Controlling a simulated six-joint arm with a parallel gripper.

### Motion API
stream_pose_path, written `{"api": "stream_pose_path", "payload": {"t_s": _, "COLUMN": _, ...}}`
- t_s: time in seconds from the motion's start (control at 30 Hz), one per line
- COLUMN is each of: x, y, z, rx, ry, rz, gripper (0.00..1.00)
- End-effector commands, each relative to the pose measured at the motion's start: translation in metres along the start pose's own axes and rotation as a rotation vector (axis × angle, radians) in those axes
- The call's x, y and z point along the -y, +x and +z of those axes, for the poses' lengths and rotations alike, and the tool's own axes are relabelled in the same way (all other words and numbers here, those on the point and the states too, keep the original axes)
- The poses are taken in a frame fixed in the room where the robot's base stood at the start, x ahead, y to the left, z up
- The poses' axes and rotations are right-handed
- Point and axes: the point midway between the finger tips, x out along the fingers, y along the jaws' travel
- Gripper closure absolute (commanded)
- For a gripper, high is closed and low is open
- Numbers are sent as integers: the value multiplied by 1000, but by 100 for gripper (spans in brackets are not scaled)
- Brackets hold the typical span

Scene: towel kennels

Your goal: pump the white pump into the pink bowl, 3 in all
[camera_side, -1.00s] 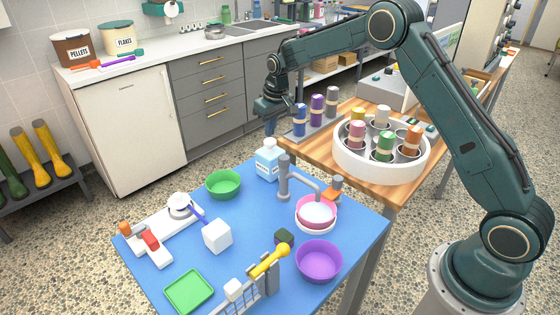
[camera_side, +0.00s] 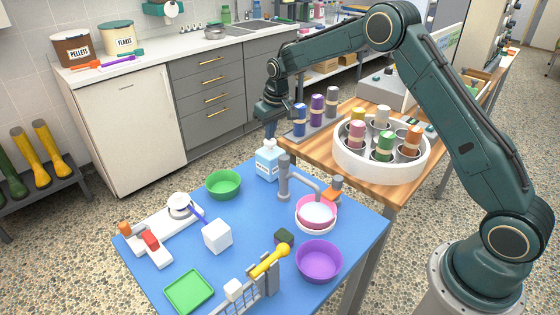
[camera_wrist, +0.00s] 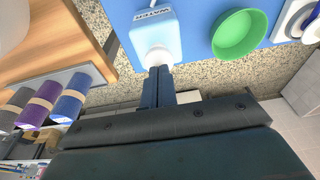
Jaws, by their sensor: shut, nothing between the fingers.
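A pale blue bottle (camera_side: 268,166) with a white pump top (camera_side: 268,145) stands upright at the back of the blue table. In the wrist view the bottle (camera_wrist: 150,24) and its white top (camera_wrist: 157,57) lie just beyond my fingertips. My gripper (camera_side: 269,136) is shut and empty, pointing down at the white top. Whether it touches the top I cannot tell. The pink bowl (camera_side: 303,212) stands right of the bottle, under a grey spout (camera_side: 303,180), with a whitish surface inside.
An orange piece (camera_side: 335,183) sits behind the pink bowl. A green bowl (camera_side: 223,183) stands left of the bottle, and a purple bowl (camera_side: 319,262) in front. The wooden table (camera_side: 311,160) with a white round carrier (camera_side: 349,168) is to the right.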

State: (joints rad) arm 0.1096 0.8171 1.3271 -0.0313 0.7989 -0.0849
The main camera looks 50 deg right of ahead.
Motion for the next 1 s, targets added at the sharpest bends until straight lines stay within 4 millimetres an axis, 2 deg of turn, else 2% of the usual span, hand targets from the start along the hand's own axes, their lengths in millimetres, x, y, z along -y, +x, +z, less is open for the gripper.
{"api": "stream_pose_path", "payload": {"t_s": 0.7, "x": 0, "y": 18, "z": 4, "rx": 2, "ry": 0, "rz": 0, "gripper": 100}}
{"api": "stream_pose_path", "payload": {"t_s": 1.0, "x": 0, "y": 17, "z": 4, "rx": 2, "ry": 0, "rz": 0, "gripper": 100}}
